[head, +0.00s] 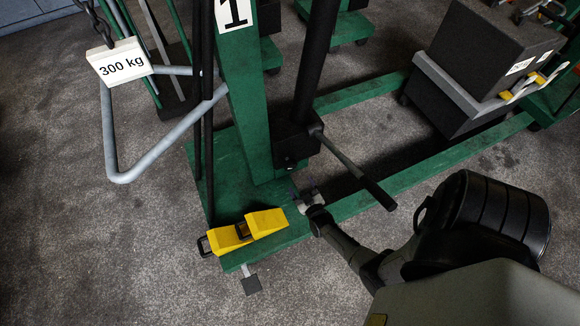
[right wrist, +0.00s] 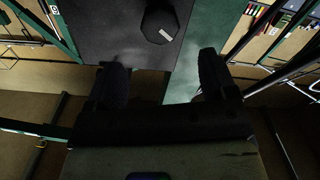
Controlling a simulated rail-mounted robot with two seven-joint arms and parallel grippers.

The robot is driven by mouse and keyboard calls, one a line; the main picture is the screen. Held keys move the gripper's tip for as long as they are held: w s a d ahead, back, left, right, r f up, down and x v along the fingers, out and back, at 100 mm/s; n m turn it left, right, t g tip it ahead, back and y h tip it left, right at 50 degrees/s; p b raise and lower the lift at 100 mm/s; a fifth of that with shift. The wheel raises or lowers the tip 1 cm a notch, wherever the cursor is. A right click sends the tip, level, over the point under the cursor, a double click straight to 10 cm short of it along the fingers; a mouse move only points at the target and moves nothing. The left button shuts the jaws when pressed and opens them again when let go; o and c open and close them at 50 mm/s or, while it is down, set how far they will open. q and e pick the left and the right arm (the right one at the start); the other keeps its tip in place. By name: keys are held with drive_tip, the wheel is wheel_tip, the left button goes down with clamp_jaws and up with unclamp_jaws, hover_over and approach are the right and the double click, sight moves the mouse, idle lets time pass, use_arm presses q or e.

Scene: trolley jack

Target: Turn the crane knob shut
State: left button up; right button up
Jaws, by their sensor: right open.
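The crane knob (right wrist: 160,22) shows in the right wrist view as a dark faceted knob with a short white mark. It sits on a dark block at the top of that view, beyond my fingertips. My right gripper (right wrist: 160,64) is open, with one finger on each side of the picture and nothing between them. The knob lies ahead of the gap, apart from both fingers. In the head view my right gripper (head: 308,198) is low beside the foot of the green crane mast (head: 245,110). I cannot make out the knob clearly there. My left gripper is not in view.
A pump lever (head: 357,172) sticks out just above my right gripper. Yellow wedges (head: 265,222) lie on the green crane base (head: 340,208). A grey handle frame (head: 108,135) and a 300 kg sign (head: 120,64) are at left. A dark box (head: 485,60) stands at upper right.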

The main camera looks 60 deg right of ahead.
sight(292, 169)
drive_tip(key=b+x, duration=0.3)
drive_tip(key=x, duration=0.6)
drive_tip(key=shift+f, duration=0.1)
drive_tip(key=shift+b+x, duration=0.55)
drive_tip(key=shift+x, duration=0.55)
drive_tip(key=shift+c, duration=0.3)
drive_tip(key=c, duration=0.9)
drive_tip(key=shift+o, duration=0.2)
